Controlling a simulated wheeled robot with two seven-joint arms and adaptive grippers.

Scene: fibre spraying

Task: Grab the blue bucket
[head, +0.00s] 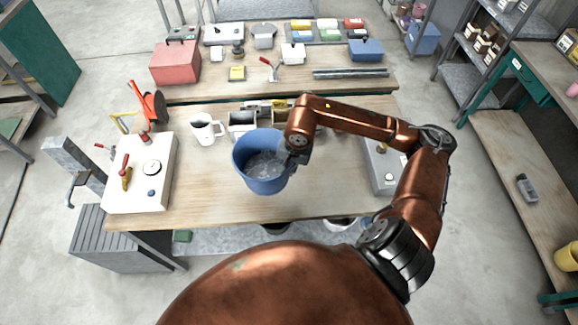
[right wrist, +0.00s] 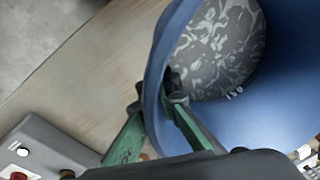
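The blue bucket (head: 262,168) stands upright near the front edge of the workbench, with grey mottled contents at its bottom. My right gripper (head: 296,158) is at the right side of its rim. In the right wrist view the bucket (right wrist: 285,105) fills the right side. There, the green fingers of my right gripper (right wrist: 155,96) straddle the bucket wall, one inside and one outside. Both fingertips appear to press on the wall. My left gripper is not in view.
A white mug (head: 204,130) and small containers (head: 241,124) stand behind the bucket. A white panel with tools (head: 150,182) lies left. A grey control box (head: 384,172) is at the right. The wooden bench top (head: 205,190) is clear between the white panel and bucket.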

